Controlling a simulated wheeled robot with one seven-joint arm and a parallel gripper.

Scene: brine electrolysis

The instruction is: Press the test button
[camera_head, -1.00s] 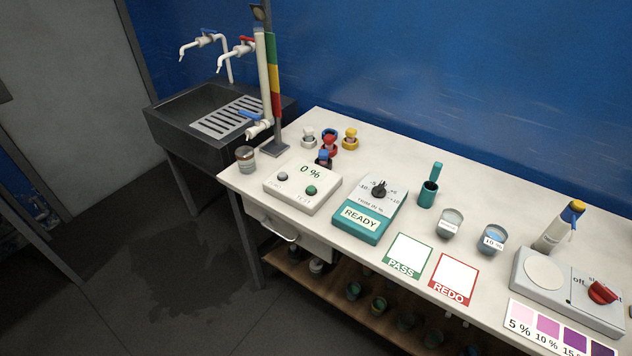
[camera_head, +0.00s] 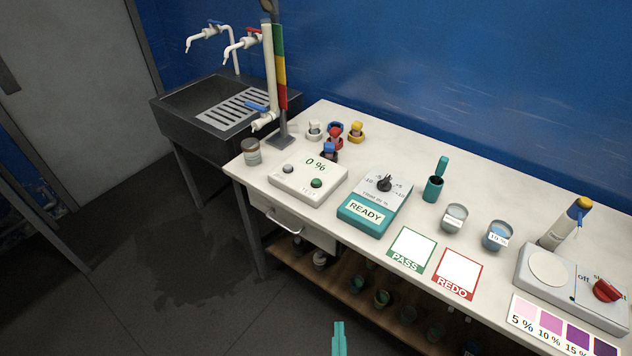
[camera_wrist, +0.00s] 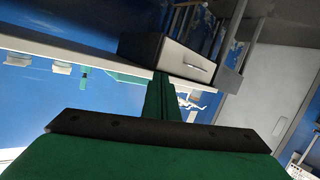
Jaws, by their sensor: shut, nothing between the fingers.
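The white meter box (camera_head: 300,196) stands on the bench at the left-centre, with a "0 %" display on top. Its green button (camera_head: 316,183) sits above faint lettering that reads like "TEST". A grey button (camera_head: 288,169) is to its left on the same box. My gripper (camera_head: 338,338) shows as a teal tip at the bottom edge of the head view, below and in front of the bench, apart from the meter. In the wrist view my gripper (camera_wrist: 163,95) is shut and empty, pointing towards the bench front and its drawer. The buttons cannot be made out there.
A teal box reading "READY" (camera_head: 366,212) with a dial stands right of the meter. Coloured-capped items (camera_head: 334,138) stand behind it, and a jar (camera_head: 251,151) at its left. The bench's drawer (camera_head: 287,220) and lower shelf with jars face the gripper.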

